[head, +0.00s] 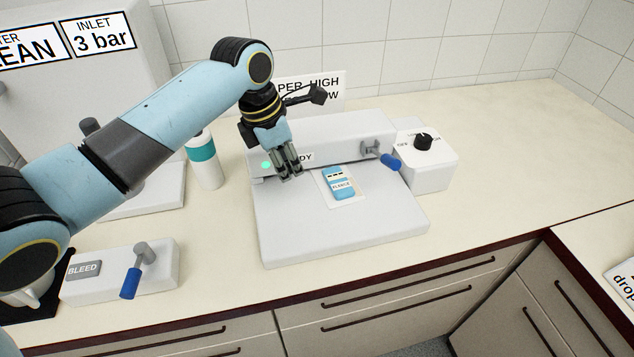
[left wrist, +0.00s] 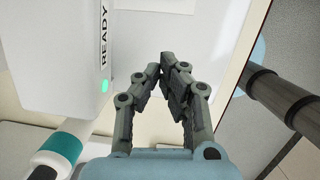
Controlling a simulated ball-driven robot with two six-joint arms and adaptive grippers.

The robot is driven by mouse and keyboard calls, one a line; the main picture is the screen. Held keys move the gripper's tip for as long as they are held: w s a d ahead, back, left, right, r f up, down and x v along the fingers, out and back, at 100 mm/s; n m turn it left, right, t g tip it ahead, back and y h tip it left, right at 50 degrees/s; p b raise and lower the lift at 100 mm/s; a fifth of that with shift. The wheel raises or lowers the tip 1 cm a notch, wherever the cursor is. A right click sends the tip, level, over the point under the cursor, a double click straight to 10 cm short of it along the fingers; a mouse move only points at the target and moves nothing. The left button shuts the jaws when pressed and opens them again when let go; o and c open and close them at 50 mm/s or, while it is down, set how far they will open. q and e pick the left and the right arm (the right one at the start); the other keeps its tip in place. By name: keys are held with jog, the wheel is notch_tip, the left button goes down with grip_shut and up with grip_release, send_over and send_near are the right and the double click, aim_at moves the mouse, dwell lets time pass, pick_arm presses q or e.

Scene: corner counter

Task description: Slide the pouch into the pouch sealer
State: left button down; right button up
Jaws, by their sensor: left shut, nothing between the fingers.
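The pouch (head: 326,194) is a flat white packet with a blue labelled tool showing in it. It lies on the front plate of the pouch sealer (head: 300,228), its far edge close to the sealer's raised housing. I cannot tell whether that edge is inside the slot. My left gripper (head: 291,175) is shut and empty, left of the pouch, in front of the housing near its READY label. In the left wrist view the gripper's fingertips (left wrist: 167,62) meet, and the sealer housing (left wrist: 60,50) with its green light is at left. My right gripper is out of view.
A blue-handled lever (head: 389,162) sits at the housing's right, beside a dial box (head: 428,165). A white bottle with a teal band (head: 205,165) stands left of the sealer. A BLEED box (head: 118,272) is at front left. Counter at the back right is clear.

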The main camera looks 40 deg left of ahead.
aim_at(319, 194)
pick_arm(q)
jog(key=x, duration=0.7)
jog(key=shift+a+f, duration=0.15)
jog(key=shift+f, duration=0.15)
jog(key=shift+w+d+r, duration=0.15)
jog(key=shift+w+d, duration=0.65)
jog(key=shift+w, duration=0.25)
jog(key=shift+w+d, duration=0.2)
jog(key=shift+w, duration=0.35)
jog(key=shift+d, duration=0.1)
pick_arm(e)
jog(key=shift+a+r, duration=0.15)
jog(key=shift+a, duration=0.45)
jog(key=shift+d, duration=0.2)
